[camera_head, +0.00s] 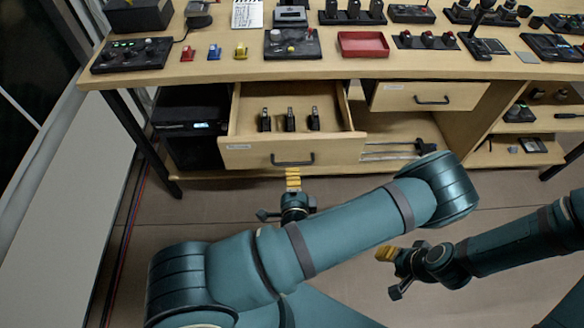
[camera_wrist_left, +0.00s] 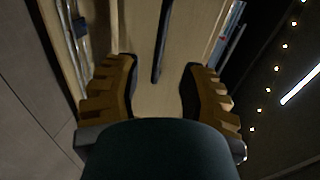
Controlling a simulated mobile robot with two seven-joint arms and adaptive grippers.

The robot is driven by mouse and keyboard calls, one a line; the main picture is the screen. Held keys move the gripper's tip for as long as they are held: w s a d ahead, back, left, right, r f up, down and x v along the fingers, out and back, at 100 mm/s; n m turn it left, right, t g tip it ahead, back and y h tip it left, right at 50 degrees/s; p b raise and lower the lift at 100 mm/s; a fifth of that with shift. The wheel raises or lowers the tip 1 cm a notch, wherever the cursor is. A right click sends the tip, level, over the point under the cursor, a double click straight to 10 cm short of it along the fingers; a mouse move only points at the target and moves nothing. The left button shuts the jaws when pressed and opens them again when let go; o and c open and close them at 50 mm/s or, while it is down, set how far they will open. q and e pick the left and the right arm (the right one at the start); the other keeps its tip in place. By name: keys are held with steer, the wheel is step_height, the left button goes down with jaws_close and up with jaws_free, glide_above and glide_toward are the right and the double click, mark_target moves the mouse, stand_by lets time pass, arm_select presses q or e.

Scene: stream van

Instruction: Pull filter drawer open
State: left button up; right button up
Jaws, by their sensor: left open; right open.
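The left drawer (camera_head: 245,155) stands pulled out under the table, with several dark upright items inside and a dark bar handle (camera_head: 292,160) on its front. The right drawer (camera_head: 395,98) is shut or nearly so, with its own dark handle (camera_head: 432,100). Both fronts carry small labels too small to read, so I cannot tell which is the filter drawer. My left gripper (camera_head: 293,180) is just in front of the left drawer's handle. In the left wrist view its open fingers (camera_wrist_left: 160,90) lie either side of a dark handle (camera_wrist_left: 162,45), with no clear contact. My right gripper (camera_head: 385,254) is open and empty, away from the drawers.
The tabletop (camera_head: 210,68) above holds many devices and a red tray (camera_head: 362,44). A black box unit (camera_head: 190,130) is left of the open drawer. An open shelf with rods (camera_head: 400,148) lies to its right. The floor in front is clear.

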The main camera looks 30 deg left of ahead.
arm_select(q)
steer(key=shift+v, duration=2.3)
steer(key=s+d+f+n+g+h, duration=0.4)
steer(key=d+f+n+g+h, duration=0.1)
steer(key=f+n+g, duration=0.4)
steer(key=w+d+r+n+g+h, duration=0.1)
steer(key=d+r+n+g+h, duration=0.1)
steer(key=d+r+n+h, duration=0.2)
steer(key=d+h, duration=0.1)
steer(key=h, duration=0.1)
steer(key=shift+g+h, duration=0.4)
steer(key=shift+a, duration=0.1)
